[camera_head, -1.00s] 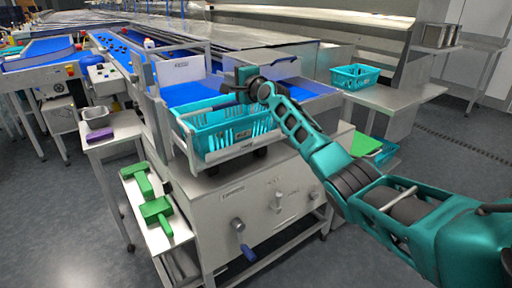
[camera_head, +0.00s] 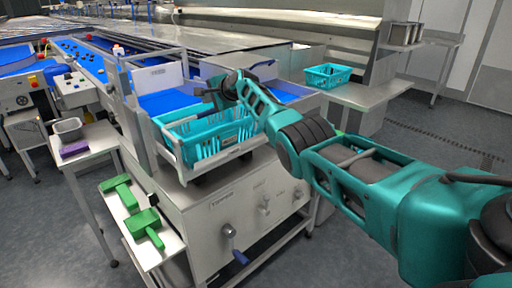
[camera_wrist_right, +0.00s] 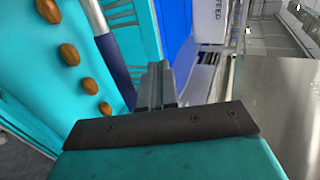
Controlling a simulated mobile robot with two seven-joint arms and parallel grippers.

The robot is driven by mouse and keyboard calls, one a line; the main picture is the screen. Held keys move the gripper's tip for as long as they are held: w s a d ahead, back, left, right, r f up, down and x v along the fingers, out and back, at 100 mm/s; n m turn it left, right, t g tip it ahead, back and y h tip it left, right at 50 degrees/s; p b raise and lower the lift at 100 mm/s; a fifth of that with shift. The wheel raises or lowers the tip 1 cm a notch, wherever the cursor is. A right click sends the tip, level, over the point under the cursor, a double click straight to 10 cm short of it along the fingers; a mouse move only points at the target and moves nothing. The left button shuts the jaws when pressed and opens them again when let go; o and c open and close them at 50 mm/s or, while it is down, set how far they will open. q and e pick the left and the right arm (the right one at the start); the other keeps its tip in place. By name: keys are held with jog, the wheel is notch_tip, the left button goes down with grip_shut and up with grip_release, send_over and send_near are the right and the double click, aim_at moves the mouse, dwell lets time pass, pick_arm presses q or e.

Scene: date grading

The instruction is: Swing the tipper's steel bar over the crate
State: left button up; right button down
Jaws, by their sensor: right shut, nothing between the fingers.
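The teal crate (camera_head: 208,148) sits in the tipper's cradle (camera_head: 170,153), upright, on the grey steel tipper (camera_head: 225,205). In the right wrist view the steel bar (camera_wrist_right: 92,12) with its dark blue sleeve (camera_wrist_right: 115,70) passes just left of my right fingers, in front of the crate's teal wall (camera_wrist_right: 60,90). My right gripper (camera_head: 212,97) is above the crate's back edge; its fingers (camera_wrist_right: 155,85) are shut with nothing between them. I cannot tell whether they touch the bar. My left gripper is out of view.
Brown dates (camera_wrist_right: 68,53) show inside the crate. A crank handle (camera_head: 232,245) is on the tipper's front. Green scoops (camera_head: 145,222) lie on a low shelf at left. Another teal crate (camera_head: 328,76) stands on a side table. A blue belt (camera_head: 165,102) lies behind the crate.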

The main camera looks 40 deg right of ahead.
jog(key=shift+w+f+g, duration=0.15)
jog(key=shift+f+g, duration=0.3)
jog(key=shift+g, duration=0.05)
jog(key=shift+f, duration=0.1)
dwell(0.5)
